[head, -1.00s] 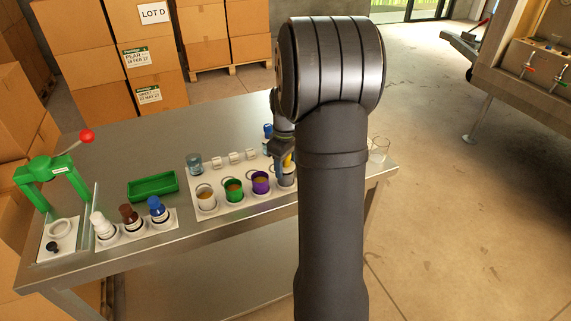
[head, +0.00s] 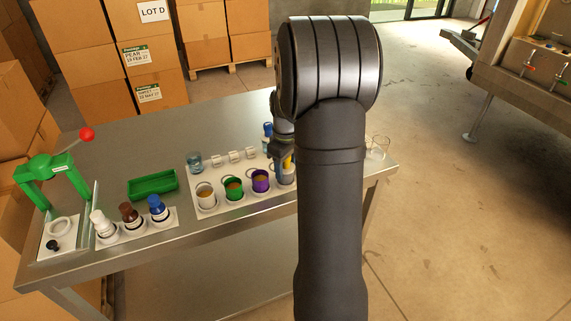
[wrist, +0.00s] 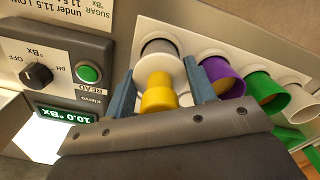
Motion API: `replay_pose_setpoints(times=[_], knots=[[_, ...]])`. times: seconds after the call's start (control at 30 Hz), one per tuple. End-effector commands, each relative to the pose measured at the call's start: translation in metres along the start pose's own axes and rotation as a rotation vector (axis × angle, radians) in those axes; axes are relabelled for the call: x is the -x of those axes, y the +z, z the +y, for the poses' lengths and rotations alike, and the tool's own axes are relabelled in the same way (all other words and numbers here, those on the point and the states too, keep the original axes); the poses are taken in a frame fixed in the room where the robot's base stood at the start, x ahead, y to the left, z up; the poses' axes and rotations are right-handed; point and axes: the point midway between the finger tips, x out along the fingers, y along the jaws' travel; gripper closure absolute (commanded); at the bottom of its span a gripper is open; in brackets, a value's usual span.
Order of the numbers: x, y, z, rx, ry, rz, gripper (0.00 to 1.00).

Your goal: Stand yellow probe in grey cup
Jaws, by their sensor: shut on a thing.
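The yellow probe (wrist: 158,93) is between the two fingers of my gripper (wrist: 163,92) in the wrist view, and my gripper is shut on it. The grey cup (wrist: 158,47) shows just beyond the probe, set in the white rack. The probe lines up with the cup in this view; I cannot tell how deep its lower end is. In the head view the yellow probe (head: 287,161) is a small patch above the grey cup (head: 286,178), partly hidden by my arm and my gripper (head: 282,158).
Purple (head: 260,181), green (head: 233,188) and white (head: 206,195) cups stand left of the grey one. A meter (wrist: 60,75) reading 10.0 °Bx is close by. Glass beakers (head: 378,147) stand at the right table edge. A green tray (head: 152,184) and bottles (head: 131,216) are farther left.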

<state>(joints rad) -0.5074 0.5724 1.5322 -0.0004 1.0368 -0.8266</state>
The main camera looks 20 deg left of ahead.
Motion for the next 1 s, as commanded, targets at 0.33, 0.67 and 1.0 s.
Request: replay_pose_setpoints(times=[0.33, 0.67, 1.0], knots=[[0.000, 0.000, 0.000, 0.000, 0.000, 0.000, 0.41], [0.023, 0.000, 0.000, 0.000, 0.001, 0.001, 0.41], [0.050, 0.000, 0.000, 0.000, 0.001, 0.001, 0.41]])
